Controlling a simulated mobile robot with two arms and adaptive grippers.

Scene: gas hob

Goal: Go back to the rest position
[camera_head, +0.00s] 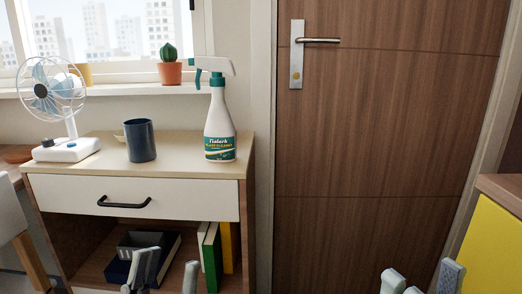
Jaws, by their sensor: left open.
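My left gripper (167,275) is at the bottom edge, in front of the cabinet's open shelf. Its grey fingers stand apart with nothing seen between them, so it is open. My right gripper (422,283) is at the bottom right, in front of the brown door. Its fingers also stand apart and it looks open and empty. Only the finger ends of both grippers show; the rest is cut off by the frame.
A cabinet (60,187) carries a fan (68,148), a dark cup (140,141) and a spray bottle (220,132). Books (212,255) stand on its shelf. A door (370,140) is behind my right gripper. A yellow panel (492,255) stands at the right edge.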

